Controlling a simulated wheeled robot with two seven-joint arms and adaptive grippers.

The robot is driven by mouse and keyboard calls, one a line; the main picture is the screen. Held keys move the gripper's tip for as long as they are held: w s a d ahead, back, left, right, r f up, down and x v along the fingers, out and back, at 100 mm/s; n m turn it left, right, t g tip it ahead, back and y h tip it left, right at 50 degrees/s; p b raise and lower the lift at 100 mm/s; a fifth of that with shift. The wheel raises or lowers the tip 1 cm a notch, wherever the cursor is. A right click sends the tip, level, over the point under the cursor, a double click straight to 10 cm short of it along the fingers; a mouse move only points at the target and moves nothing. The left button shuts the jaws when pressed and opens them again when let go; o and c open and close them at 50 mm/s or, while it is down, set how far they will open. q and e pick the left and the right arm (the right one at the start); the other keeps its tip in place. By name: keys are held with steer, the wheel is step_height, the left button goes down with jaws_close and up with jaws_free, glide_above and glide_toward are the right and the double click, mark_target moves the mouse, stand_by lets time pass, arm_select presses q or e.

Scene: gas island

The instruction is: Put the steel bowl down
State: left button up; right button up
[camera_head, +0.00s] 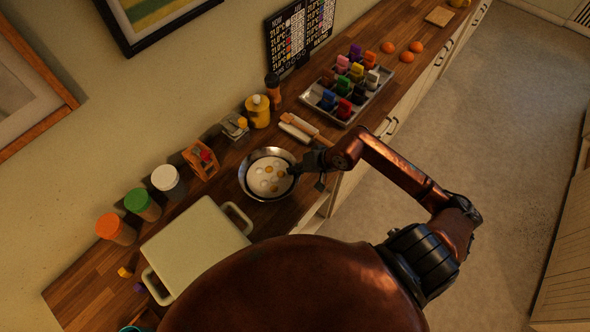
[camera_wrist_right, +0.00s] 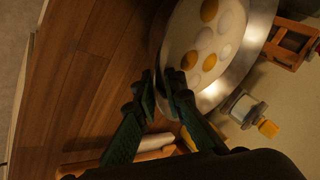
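The steel bowl (camera_head: 268,173) is at the middle of the wooden counter, with a white content showing several yellow and white round spots. My right gripper (camera_head: 306,168) is at the bowl's right rim. In the right wrist view the bowl (camera_wrist_right: 258,40) fills the upper middle, and the two fingers of my right gripper (camera_wrist_right: 157,90) are close together on either side of its rim. The bowl looks about level and at or near the counter top; I cannot tell whether it touches. My left gripper is not in view.
A pale lidded box (camera_head: 195,245) with handles stands left of the bowl. A wooden rack (camera_head: 201,162) and jars (camera_head: 168,182) line the wall. A rolling pin (camera_head: 299,128) and a grey tray (camera_head: 345,88) of colourful items lie beyond. The counter's front edge is near the bowl.

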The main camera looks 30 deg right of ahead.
steer(key=shift+o, duration=1.2)
steer(key=shift+r, duration=0.2)
steer(key=v, duration=1.2)
